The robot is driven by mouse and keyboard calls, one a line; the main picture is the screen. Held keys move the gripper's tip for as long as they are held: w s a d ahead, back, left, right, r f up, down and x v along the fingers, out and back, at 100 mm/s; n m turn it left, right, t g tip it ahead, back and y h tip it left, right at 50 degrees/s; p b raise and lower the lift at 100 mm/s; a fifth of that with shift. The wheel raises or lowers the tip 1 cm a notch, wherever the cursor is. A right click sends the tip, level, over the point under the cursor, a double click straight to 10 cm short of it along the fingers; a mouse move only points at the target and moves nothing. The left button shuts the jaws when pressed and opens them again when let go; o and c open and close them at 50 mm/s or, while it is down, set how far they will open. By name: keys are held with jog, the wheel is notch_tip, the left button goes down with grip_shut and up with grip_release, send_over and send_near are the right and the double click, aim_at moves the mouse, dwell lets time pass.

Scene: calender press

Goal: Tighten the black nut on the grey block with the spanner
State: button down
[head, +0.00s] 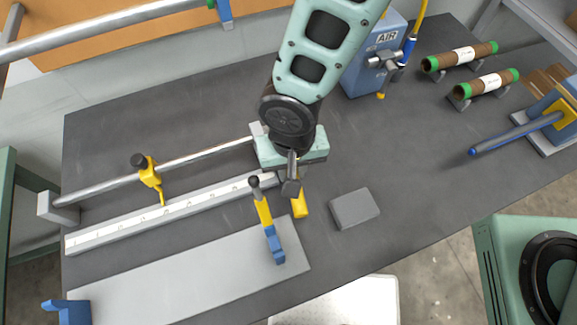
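My gripper (291,186) points down over the right end of the ruled rail, its mint body hiding what lies behind it. Its dark fingers look close together, but I cannot tell whether they are shut or hold anything. A plain grey block (355,208) lies on the bench right of the gripper, with no nut visible on it. Another grey block (60,209) holds the left end of a round rod. A light block (257,129) shows partly behind the gripper. I cannot make out the black nut or the spanner.
A ruled rail (165,214), a yellow clamp with black knob (150,175) and a yellow-blue lever (268,225) stand left of the gripper. A blue AIR unit (372,65) and brown rolls (485,84) stand behind.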

jog(key=shift+w, duration=0.25)
jog(key=shift+r, duration=0.2)
jog(key=shift+s+d+r+p, duration=0.1)
jog(key=shift+s+r+p, duration=0.05)
jog(key=shift+r+p, duration=1.85)
jog(key=shift+r+b, duration=0.3)
